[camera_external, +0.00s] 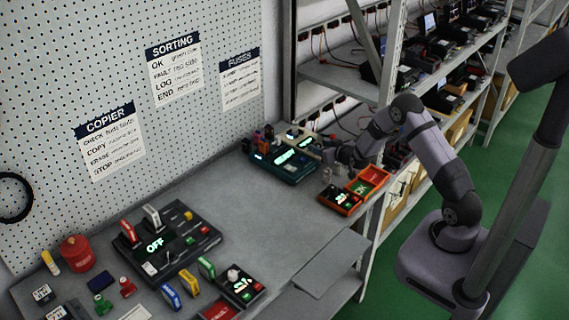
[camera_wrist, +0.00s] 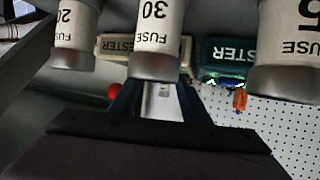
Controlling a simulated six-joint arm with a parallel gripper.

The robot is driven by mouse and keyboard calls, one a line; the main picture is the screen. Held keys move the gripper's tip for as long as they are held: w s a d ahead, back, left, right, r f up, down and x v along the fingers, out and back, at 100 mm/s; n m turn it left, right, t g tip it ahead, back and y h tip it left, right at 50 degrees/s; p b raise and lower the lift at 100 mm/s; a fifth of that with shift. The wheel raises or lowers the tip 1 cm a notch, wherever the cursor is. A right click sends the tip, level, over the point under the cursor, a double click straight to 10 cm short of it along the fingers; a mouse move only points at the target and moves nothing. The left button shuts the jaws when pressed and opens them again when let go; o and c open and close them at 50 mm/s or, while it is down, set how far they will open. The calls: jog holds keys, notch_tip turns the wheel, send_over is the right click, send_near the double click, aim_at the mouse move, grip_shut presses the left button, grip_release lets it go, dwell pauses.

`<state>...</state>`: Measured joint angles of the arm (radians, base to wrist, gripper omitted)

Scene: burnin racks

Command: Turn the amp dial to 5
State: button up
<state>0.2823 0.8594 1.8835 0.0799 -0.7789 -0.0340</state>
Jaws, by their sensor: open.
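My gripper (camera_external: 336,158) is at the back right of the bench, close to the green tester unit (camera_external: 290,160). In the wrist view my gripper (camera_wrist: 157,105) has its two dark fingers apart, with no object clearly held between them. Three white fuses with grey caps loom close to the wrist camera: one marked 20 (camera_wrist: 75,30), one marked 30 (camera_wrist: 153,30) and one ending in 5 (camera_wrist: 290,40). A dark panel with a pale knob and lit display (camera_external: 240,285) sits at the front. No dial is readable as the amp dial.
An orange-edged box with a lit display (camera_external: 340,199) and an orange tray (camera_external: 369,184) stand below my gripper. The middle of the bench (camera_external: 240,200) is clear.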

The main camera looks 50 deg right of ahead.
jog(key=shift+a+r, duration=0.1)
jog(key=shift+a, duration=0.05)
jog(key=shift+s+m+h, duration=0.25)
jog(key=shift+m+h, duration=0.05)
jog(key=b+v, duration=0.2)
jog(key=v, duration=0.5)
jog(key=s+a+r+n+g+y, duration=0.1)
jog(key=s+a+g, duration=0.1)
jog(key=s+a, duration=0.2)
jog(key=s+a+r+n+g+y, duration=0.1)
jog(key=s+a+g+y, duration=0.1)
jog(key=s+a, duration=0.3)
jog(key=s+a+r+n+g+y+b, duration=0.1)
jog(key=s+a+g, duration=0.3)
jog(key=s, duration=0.4)
jog(key=shift+s+a+r+n+y, duration=0.1)
jog(key=shift+s+a+n+y, duration=0.15)
jog(key=shift+a+y, duration=0.4)
jog(key=shift+s+a+g, duration=0.2)
jog(key=shift+s+g, duration=0.1)
jog(key=shift+s, duration=0.4)
jog(key=s+a+f+n+g, duration=0.1)
jog(key=s+f+g, duration=0.3)
jog(key=s, duration=0.8)
jog(key=shift+s+a+f, duration=0.2)
jog(key=shift+s+f, duration=0.15)
jog(key=shift+f, duration=0.1)
